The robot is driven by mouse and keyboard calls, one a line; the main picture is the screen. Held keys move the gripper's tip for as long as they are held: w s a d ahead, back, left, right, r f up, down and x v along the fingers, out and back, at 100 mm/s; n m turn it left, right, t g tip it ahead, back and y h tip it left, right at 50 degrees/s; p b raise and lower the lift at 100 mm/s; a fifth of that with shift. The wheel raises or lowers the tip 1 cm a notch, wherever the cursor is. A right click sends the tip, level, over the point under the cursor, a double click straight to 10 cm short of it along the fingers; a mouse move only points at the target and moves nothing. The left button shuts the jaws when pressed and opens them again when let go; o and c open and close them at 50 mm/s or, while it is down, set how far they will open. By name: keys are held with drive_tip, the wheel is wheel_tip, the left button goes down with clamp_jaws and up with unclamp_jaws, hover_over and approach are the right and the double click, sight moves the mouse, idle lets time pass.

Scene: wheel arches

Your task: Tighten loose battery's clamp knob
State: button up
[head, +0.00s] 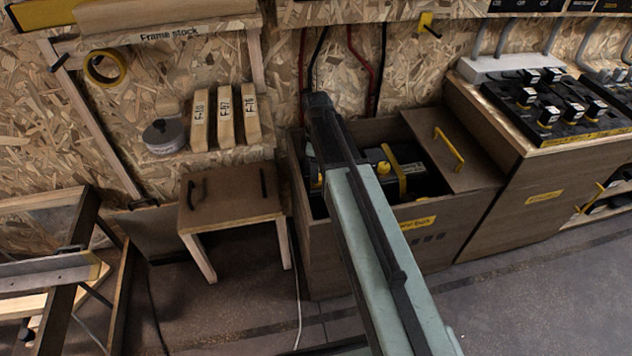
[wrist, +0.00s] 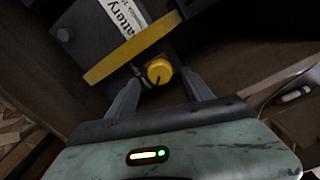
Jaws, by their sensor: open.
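The wrist view shows a dark battery (wrist: 105,38) with a white "Battery" label and a yellow strap (wrist: 130,50) across it. A round yellow clamp knob (wrist: 159,71) with a dark mark sits beside the strap. My gripper (wrist: 162,79) is open, with one finger on each side of the knob; I cannot tell whether either finger touches it. In the head view the open wooden battery box (head: 470,203) holds dark battery tops (head: 428,182) and a yellow strap (head: 393,172). My arm covers part of the box, and my fingers cannot be made out there.
A brown stool (head: 230,200) is left of the box. A cabinet (head: 535,195) bearing a black rack of parts (head: 560,110) stands at the right.

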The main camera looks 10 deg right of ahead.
wheel_tip(320, 180, down, 3)
drive_tip(key=shift+f+b, duration=0.2)
drive_tip(key=shift+b, duration=0.85)
drive_tip(key=shift+r, duration=0.1)
drive_tip(key=shift+a, duration=0.1)
clamp_jaws()
